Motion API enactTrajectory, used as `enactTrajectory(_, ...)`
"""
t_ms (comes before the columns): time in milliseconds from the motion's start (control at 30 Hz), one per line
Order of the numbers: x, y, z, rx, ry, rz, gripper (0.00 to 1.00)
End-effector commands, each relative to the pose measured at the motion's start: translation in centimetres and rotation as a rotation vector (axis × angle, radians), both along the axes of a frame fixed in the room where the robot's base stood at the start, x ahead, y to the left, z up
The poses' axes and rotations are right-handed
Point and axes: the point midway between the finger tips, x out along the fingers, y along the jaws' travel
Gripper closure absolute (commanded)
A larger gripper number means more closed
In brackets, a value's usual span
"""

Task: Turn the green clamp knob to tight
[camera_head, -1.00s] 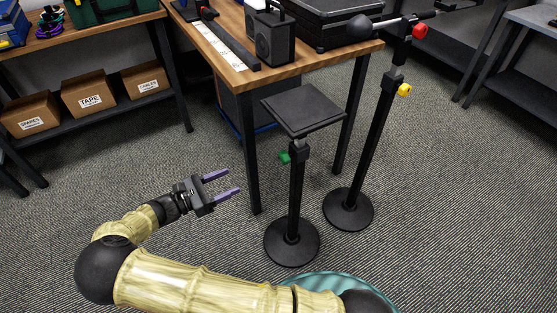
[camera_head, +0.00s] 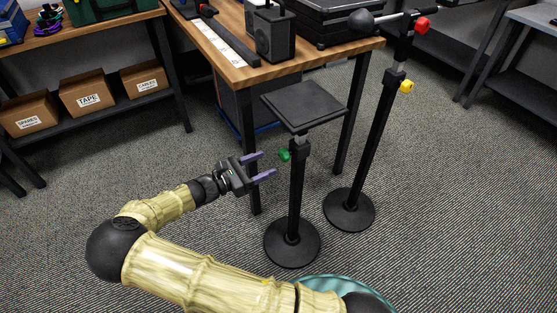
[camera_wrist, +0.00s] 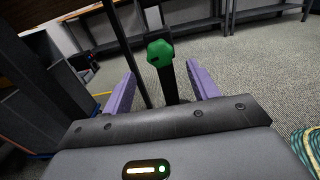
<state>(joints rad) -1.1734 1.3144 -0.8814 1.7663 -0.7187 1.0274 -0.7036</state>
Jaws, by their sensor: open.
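The green clamp knob (camera_head: 284,155) sits on the left side of a black stand post (camera_head: 297,190), just under the stand's flat square top (camera_head: 304,106). In the wrist view the green knob (camera_wrist: 160,53) shows ahead, between the two purple fingers and beyond their tips. My gripper (camera_head: 268,165) is open and empty, a little to the left of the knob and apart from it. Its spread fingers also show in the wrist view (camera_wrist: 160,80). Whether the clamp is tight or loose cannot be told.
A wooden table (camera_head: 250,76) with a black speaker (camera_head: 269,36) stands behind the stand; its front leg (camera_head: 250,150) is close to my gripper. A second stand with a yellow knob (camera_head: 406,86) and a red knob (camera_head: 422,25) is at the right. Carpet is clear at left.

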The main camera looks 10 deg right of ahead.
Motion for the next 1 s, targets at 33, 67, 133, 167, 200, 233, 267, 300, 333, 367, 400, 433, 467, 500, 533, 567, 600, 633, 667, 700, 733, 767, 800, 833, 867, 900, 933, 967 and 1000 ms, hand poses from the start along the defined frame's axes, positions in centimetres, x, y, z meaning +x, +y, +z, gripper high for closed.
enactTrajectory(33,0.2,-1.0,-0.2,-0.002,0.0,-0.004,0.41)
enactTrajectory(67,0.4,-1.5,-0.2,-0.002,0.0,-0.004,0.41)
enactTrajectory(133,0.8,-2.6,-0.3,-0.001,0.0,-0.003,0.41)
enactTrajectory(167,0.9,-3.1,-0.2,-0.002,-0.001,-0.003,0.41)
enactTrajectory(200,1.1,-3.7,-0.2,-0.002,-0.001,-0.003,0.41)
enactTrajectory(233,1.3,-4.1,-0.2,-0.002,-0.001,-0.003,0.41)
enactTrajectory(267,1.4,-4.5,-0.2,-0.002,-0.001,-0.003,0.41)
enactTrajectory(300,1.5,-4.9,-0.2,-0.001,-0.001,-0.002,0.41)
enactTrajectory(333,1.6,-5.1,-0.2,-0.001,-0.001,-0.002,0.41)
enactTrajectory(367,1.7,-5.3,-0.1,-0.001,-0.001,-0.002,0.41)
enactTrajectory(400,1.8,-5.5,-0.1,-0.001,-0.001,-0.001,0.41)
enactTrajectory(433,1.8,-5.6,-0.1,-0.001,-0.001,0.0,0.41)
enactTrajectory(467,1.8,-5.7,0.0,0.0,-0.001,0.0,0.41)
enactTrajectory(500,1.8,-5.7,0.0,0.0,0.0,0.0,0.41)
enactTrajectory(533,1.9,-5.7,0.0,0.0,0.0,0.001,0.41)
enactTrajectory(567,1.9,-5.7,0.0,0.0,0.0,0.001,0.41)
enactTrajectory(600,1.9,-5.7,0.0,0.0,0.0,0.001,0.41)
enactTrajectory(633,1.8,-5.7,0.0,0.0,0.0,0.0,0.41)
enactTrajectory(667,1.8,-5.7,0.0,0.0,0.0,0.0,0.41)
enactTrajectory(700,1.8,-5.7,0.0,0.0,0.0,0.0,0.41)
enactTrajectory(733,1.8,-5.7,0.0,0.0,0.0,0.0,0.46)
enactTrajectory(767,1.8,-5.7,0.0,0.0,0.0,0.0,0.52)
enactTrajectory(800,1.8,-5.7,0.0,0.0,0.0,0.0,0.6)
enactTrajectory(833,1.8,-5.7,0.0,0.0,0.0,0.0,0.66)
enactTrajectory(867,1.8,-5.7,0.0,0.0,0.0,0.0,0.72)
enactTrajectory(900,1.8,-5.7,0.0,0.0,0.0,0.0,0.8)
enactTrajectory(933,1.8,-5.7,0.0,0.0,0.0,0.0,0.85)
enactTrajectory(967,1.8,-5.7,0.0,0.0,0.0,0.0,0.85)
enactTrajectory(1000,1.8,-5.7,0.0,0.0,0.0,0.0,0.85)
